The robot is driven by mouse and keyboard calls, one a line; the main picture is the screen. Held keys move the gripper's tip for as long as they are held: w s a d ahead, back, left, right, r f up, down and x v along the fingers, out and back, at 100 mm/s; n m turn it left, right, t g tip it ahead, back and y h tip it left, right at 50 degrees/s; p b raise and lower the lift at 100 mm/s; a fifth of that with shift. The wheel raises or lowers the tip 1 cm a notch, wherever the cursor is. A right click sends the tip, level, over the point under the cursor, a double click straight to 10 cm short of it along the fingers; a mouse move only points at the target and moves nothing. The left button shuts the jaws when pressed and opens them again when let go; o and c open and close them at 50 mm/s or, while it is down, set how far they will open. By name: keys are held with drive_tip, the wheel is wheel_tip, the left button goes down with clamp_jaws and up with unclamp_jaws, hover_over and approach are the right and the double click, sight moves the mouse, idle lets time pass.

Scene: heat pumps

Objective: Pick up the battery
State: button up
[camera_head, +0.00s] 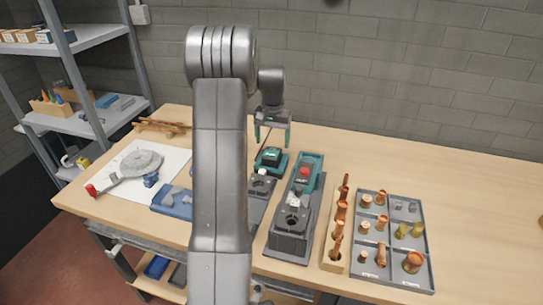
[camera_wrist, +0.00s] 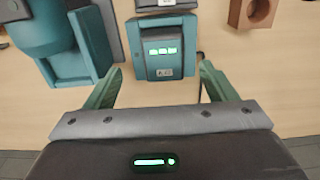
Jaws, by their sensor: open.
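The battery (camera_head: 271,156) appears as a dark block with teal on a teal charger-like base (camera_head: 266,167) near the middle of the table. In the wrist view a teal block with a dark face and green lights (camera_wrist: 165,50) lies just ahead of the fingers; I cannot tell where battery and charger part. My gripper (camera_head: 273,140) points down behind and above the unit. In the wrist view my gripper (camera_wrist: 157,72) is open and empty, its two teal fingers apart, with the lit block a little beyond their tips. Nothing is between the fingers.
A teal and grey tool (camera_head: 303,185) stands close to the right of the unit. It fills the left in the wrist view (camera_wrist: 75,45). A wooden rack of copper fittings (camera_head: 336,262) and a grey sorting tray (camera_head: 420,280) lie further right. A blue tray (camera_head: 172,203) is left.

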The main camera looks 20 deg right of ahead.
sight(272, 152)
drive_tip(key=shift+w+f+p, duration=0.15)
drive_tip(key=shift+f+p, duration=0.15)
drive_tip(key=shift+f, duration=0.85)
drive_tip(key=shift+w+f+p, duration=0.2)
drive_tip(key=shift+f+p, duration=0.1)
drive_tip(key=shift+f, duration=0.8)
drive_tip(key=shift+w+f+p, duration=0.15)
drive_tip(key=shift+f+p, duration=0.15)
drive_tip(key=shift+f, duration=0.85)
drive_tip(key=shift+d, duration=0.1)
drive_tip(key=c, duration=1.4)
wheel_tip(272, 152, up, 10)
drive_tip(key=shift+r+b, duration=0.1)
drive_tip(key=shift+b, duration=0.85)
